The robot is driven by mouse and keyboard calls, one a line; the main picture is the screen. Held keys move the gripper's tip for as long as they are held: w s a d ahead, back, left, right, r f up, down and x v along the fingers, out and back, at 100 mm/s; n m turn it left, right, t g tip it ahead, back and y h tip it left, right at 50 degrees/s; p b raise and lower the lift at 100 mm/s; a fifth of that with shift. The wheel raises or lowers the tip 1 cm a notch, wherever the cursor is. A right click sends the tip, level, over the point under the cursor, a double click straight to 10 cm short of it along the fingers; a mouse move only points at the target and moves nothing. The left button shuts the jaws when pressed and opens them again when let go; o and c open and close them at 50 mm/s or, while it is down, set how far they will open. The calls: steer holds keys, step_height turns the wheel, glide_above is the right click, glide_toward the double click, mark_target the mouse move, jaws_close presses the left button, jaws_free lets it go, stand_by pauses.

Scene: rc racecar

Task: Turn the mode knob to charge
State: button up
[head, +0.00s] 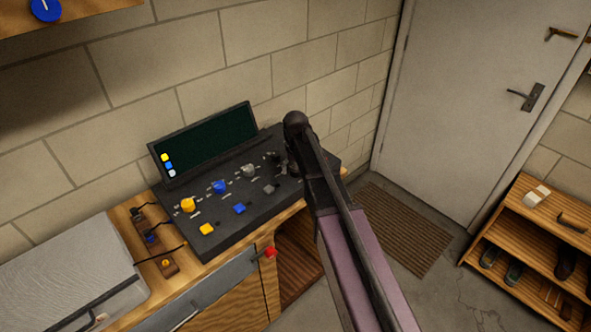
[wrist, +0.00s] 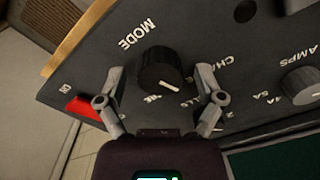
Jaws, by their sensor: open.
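The mode knob (wrist: 158,69) is round and black with a white pointer mark on its face. In the wrist view it sits beside the printed word MODE. The mark slants towards the lower right; I cannot tell which label it points at. A partly covered label starting with CH (wrist: 204,60) is right of the knob. My gripper (wrist: 160,88) is open, with one finger on each side of the knob and visible gaps. In the head view my arm covers much of the right end of the control panel (head: 224,238), and my gripper is hard to make out there.
A grey AMPS knob (wrist: 303,84) is right of the mode knob. A red part (wrist: 86,109) lies left of my gripper. The panel carries yellow (head: 187,205) and blue (head: 219,187) knobs and a dark screen (head: 207,143). A silver case (head: 65,280) stands left.

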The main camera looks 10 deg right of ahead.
steer(key=m, duration=0.5)
steer(key=shift+r+m, duration=0.2)
steer(key=shift+m, duration=0.1)
step_height(320, 180, up, 14)
steer(key=f+p, duration=0.1)
steer(key=p, duration=1.3)
steer(key=s+d+f+n+b, duration=0.2)
steer(key=s+d+f+b, duration=0.1)
steer(key=s, duration=0.7)
steer(key=s+d+f+n+b, duration=0.3)
steer(key=s+d, duration=0.2)
steer(key=s, duration=0.6)
steer(key=shift+d+b, duration=0.15)
steer(key=shift+b, duration=0.15)
stand_by(0.7)
